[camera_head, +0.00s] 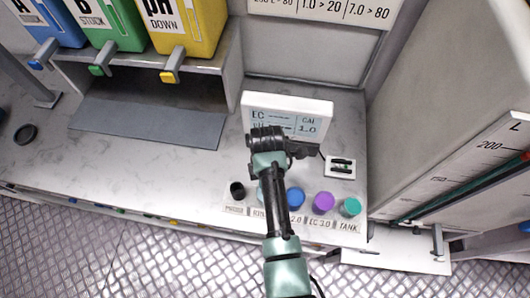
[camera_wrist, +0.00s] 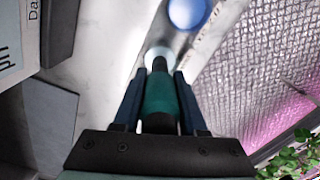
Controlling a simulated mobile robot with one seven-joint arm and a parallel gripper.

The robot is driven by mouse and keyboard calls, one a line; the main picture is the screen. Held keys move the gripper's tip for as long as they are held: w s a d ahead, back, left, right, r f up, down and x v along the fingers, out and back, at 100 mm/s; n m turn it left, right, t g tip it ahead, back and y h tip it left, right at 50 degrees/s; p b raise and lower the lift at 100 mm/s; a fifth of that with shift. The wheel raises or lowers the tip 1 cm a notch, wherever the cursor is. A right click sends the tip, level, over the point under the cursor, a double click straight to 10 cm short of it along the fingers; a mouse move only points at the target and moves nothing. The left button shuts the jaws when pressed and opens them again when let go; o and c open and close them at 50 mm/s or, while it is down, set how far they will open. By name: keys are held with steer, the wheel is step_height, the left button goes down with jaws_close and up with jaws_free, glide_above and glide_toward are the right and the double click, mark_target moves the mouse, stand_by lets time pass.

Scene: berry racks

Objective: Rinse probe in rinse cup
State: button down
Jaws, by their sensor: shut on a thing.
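In the wrist view my gripper (camera_wrist: 160,88) is shut on the probe (camera_wrist: 160,100), a teal body with a dark tip. The tip points at a whitish round cup (camera_wrist: 160,53), which I take for the rinse cup, and overlaps it. I cannot tell whether the tip is inside or just above. A label strip (camera_head: 320,223) runs in front of the cup row, partly covered by my arm.
Blue (camera_head: 295,198), purple (camera_head: 323,203) and teal (camera_head: 350,207) cups stand right of my arm; the blue cup also shows in the wrist view (camera_wrist: 187,12). A black round holder (camera_head: 237,190) stands left. A meter display (camera_head: 288,108) is behind. Counter at left is mostly clear.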

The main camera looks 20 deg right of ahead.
steer(key=shift+r+p, duration=3.7)
steer(key=shift+r, duration=0.35)
